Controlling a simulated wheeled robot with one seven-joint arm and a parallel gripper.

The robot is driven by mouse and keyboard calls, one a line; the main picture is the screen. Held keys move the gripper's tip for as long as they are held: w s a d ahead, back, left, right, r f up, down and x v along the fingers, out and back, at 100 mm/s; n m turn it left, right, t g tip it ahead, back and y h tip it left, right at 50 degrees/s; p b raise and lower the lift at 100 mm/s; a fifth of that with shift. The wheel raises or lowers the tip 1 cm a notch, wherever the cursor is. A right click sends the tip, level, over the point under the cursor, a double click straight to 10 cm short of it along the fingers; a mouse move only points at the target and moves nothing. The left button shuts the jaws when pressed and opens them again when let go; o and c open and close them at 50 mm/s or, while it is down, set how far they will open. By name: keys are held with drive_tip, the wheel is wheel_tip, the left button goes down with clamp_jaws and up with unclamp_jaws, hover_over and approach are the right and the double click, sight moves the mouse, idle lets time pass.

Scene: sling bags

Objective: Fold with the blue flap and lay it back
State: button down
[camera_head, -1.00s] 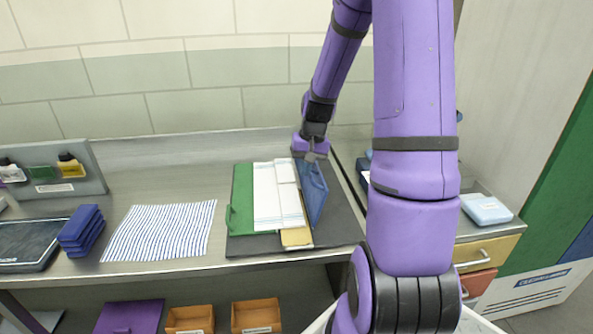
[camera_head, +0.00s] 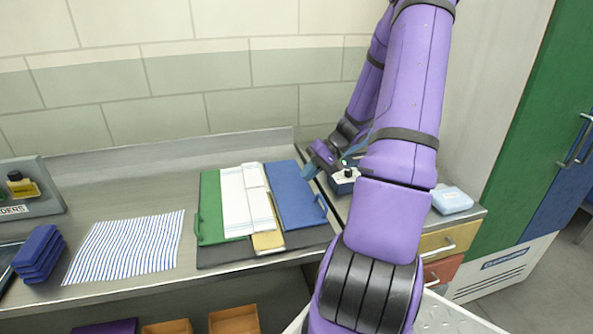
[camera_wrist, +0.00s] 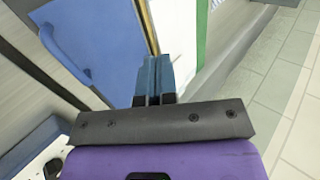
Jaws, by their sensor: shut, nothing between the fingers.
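The blue flap (camera_head: 295,193) lies flat on the right side of the dark folding board (camera_head: 213,257), and its handle is at its right edge. It also shows in the wrist view (camera_wrist: 95,42). A folded white cloth (camera_head: 240,203) lies in the middle, over a tan panel (camera_head: 268,241). The green flap (camera_head: 210,205) lies flat on the left. My gripper (camera_head: 309,172) is at the right of the blue flap, near its far right edge. Its blue fingers (camera_wrist: 153,72) are together and empty in the wrist view. Whether they touch the flap is unclear.
A striped cloth (camera_head: 128,246) lies flat left of the board. A stack of dark blue folded pieces (camera_head: 38,254) is further left.

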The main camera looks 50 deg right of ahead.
drive_tip(key=s+d+f+t+y, duration=0.1)
drive_tip(key=f+y, duration=0.1)
drive_tip(key=s+d+f+t+y, duration=0.1)
drive_tip(key=d+f, duration=0.1)
drive_tip(key=f, duration=0.1)
drive_tip(key=s+d+f+t+y, duration=0.1)
drive_tip(key=d+f+y, duration=0.1)
drive_tip(key=shift+s+d+f+t+y, duration=0.25)
drive_tip(key=shift+s+f+t+y, duration=0.05)
drive_tip(key=shift+s+f+t, duration=0.1)
drive_tip(key=shift+s+d+f+t+y, duration=0.15)
drive_tip(key=shift+f+y, duration=0.1)
drive_tip(key=shift+f, duration=0.15)
drive_tip(key=shift+d+f+t+y, duration=0.1)
drive_tip(key=shift+f+t+y, duration=0.05)
drive_tip(key=shift+f+y, duration=0.15)
drive_tip(key=shift+f, duration=0.1)
